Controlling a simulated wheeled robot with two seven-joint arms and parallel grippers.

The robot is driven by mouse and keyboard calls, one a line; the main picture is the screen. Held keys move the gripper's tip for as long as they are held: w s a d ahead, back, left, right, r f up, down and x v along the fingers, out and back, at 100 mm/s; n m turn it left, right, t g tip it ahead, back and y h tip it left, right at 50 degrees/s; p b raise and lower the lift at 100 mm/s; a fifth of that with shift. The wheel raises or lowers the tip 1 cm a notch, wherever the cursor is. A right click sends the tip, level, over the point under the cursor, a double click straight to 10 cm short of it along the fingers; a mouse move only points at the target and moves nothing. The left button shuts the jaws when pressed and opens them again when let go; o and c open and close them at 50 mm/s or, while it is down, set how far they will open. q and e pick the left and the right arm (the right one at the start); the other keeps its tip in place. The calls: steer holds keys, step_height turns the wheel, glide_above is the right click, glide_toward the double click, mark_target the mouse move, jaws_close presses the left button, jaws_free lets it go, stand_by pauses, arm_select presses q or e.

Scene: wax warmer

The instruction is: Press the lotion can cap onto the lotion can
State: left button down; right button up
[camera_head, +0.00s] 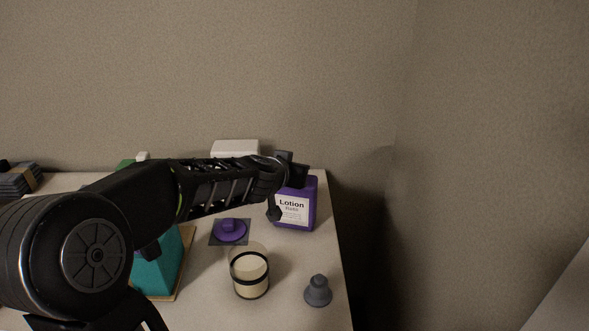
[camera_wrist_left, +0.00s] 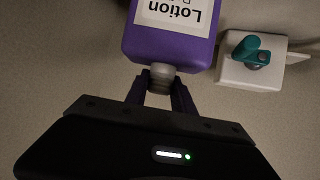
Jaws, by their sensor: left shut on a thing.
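The purple lotion can (camera_head: 309,205) with its white label stands at the back right of the table. It also shows upside down in the left wrist view (camera_wrist_left: 170,45). My left gripper (camera_head: 291,172) is at the can's top, and the arm hides part of the can in the head view. In the left wrist view my left gripper (camera_wrist_left: 160,92) is shut on a small grey cap (camera_wrist_left: 162,78). The cap is at the can's neck end; whether it is fully seated I cannot tell. My right gripper is not in view.
A cream jar with a black band (camera_head: 249,272), a purple lid-like piece (camera_head: 231,230) on a dark square and a grey bell-shaped piece (camera_head: 318,291) are on the table (camera_head: 290,310). A white box (camera_head: 235,148) is behind my arm. A teal block (camera_head: 158,275) is at left.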

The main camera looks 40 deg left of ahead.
arm_select(q)
steer(key=shift+f, duration=0.35)
steer(key=c, duration=1.3)
jaws_free()
steer(key=o, duration=0.3)
steer(key=shift+d, duration=0.1)
steer(key=o, duration=0.3)
steer(key=shift+c, duration=0.2)
steer(key=o, duration=0.7)
steer(key=shift+r, duration=0.1)
steer(key=shift+o, duration=0.2)
steer(key=shift+p, duration=0.35)
